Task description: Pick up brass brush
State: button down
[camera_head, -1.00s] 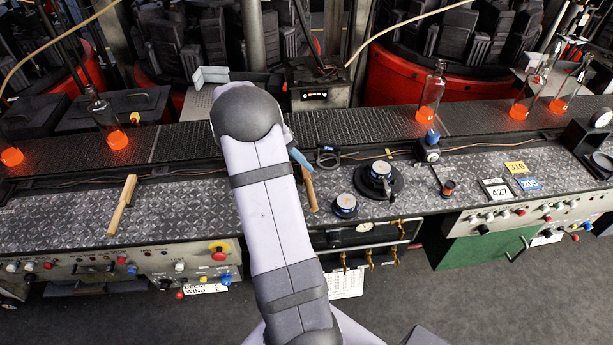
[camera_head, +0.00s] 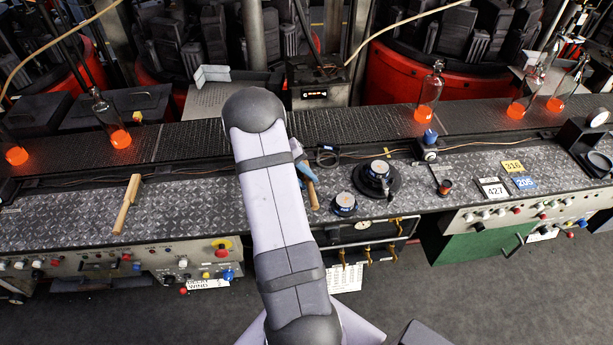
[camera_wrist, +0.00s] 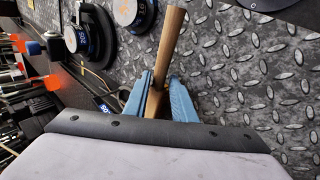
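A wooden-handled tool (camera_head: 313,196) lies on the bench beside my arm. In the wrist view its handle (camera_wrist: 169,40) points up, and its near part lies between my gripper's two blue fingers. Its far end is hidden by my gripper, and no bristles show. My gripper (camera_wrist: 161,78) straddles it close on both sides; in the head view it shows as blue fingers (camera_head: 304,171) beside my arm. I cannot tell whether the fingers press on it. A second pale wooden tool (camera_head: 126,204) lies at left on the bench; I cannot tell which one is the brass brush.
Dark round gauges (camera_head: 376,180) and a smaller dial (camera_head: 343,204) stand right of the tool. Number plates (camera_head: 492,188) lie farther right. Glowing bottles (camera_head: 427,100) stand on the conveyor (camera_head: 350,125) behind.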

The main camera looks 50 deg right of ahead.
jog(key=shift+r, duration=0.15)
notch_tip(320, 180, up, 10)
jog(key=b, duration=0.3)
dwell(0.4)
jog(key=shift+d, duration=0.1)
jog(key=s+d+r+m+g+y+p, duration=0.1)
jog(key=s+d+r+m+p, duration=0.3)
jog(key=s, duration=0.6)
jog(key=s+d+r+g+y+p, duration=0.1)
jog(key=s+d, duration=0.4)
jog(key=s, duration=0.5)
jog(key=w+d+n+t+h, duration=0.1)
jog(key=d+n, duration=0.1)
jog(key=w+d+n+t+h, duration=0.1)
jog(key=w+n, duration=0.1)
jog(key=shift+w+d+f, duration=0.1)
jog(key=shift+d+f, duration=0.25)
jog(key=shift+f, duration=0.05)
